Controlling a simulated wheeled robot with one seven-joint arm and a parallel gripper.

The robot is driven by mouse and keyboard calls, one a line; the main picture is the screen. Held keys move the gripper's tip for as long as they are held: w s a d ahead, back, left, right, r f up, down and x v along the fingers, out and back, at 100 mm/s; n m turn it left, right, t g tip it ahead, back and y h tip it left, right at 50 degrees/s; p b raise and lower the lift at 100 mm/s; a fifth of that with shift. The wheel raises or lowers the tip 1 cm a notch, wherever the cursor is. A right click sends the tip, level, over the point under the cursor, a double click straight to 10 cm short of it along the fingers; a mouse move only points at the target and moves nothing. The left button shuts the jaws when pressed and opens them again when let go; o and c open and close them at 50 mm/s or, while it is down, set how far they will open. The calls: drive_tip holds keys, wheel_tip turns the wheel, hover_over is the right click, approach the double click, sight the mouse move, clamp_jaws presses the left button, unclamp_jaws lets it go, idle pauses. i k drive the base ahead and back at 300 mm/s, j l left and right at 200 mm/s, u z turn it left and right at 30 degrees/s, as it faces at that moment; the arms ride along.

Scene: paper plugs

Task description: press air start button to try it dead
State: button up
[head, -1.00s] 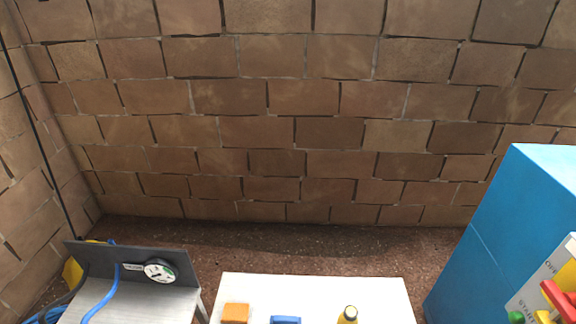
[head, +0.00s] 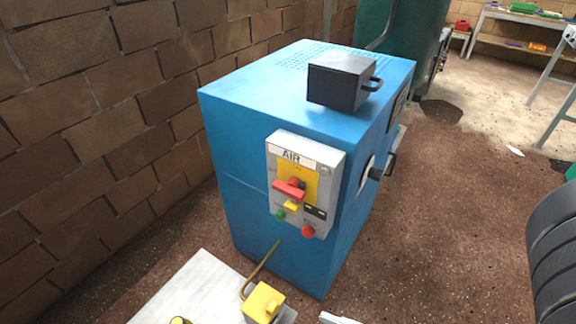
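A blue cabinet (head: 245,150) stands in the middle of the head view. On its front is a grey control panel (head: 334,165) with the label AIR (head: 292,156). The panel carries a red switch handle (head: 289,189) on a yellow plate, with a small yellow piece (head: 292,206) just below it. A green button (head: 280,216) sits at the panel's lower left, and a red button (head: 308,231) at its lower right. The small lettering beside the buttons is too small to read now. My gripper is not in view.
A black box with a handle (head: 335,85) sits on the cabinet. A white tabletop (head: 190,290) bears a yellow block with a bent rod (head: 262,303). A dark ribbed object (head: 556,245) stands at the right edge. Bare floor (head: 440,220) lies right of the cabinet.

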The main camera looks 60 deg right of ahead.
sight(280, 215)
drive_tip(key=z, duration=0.9)
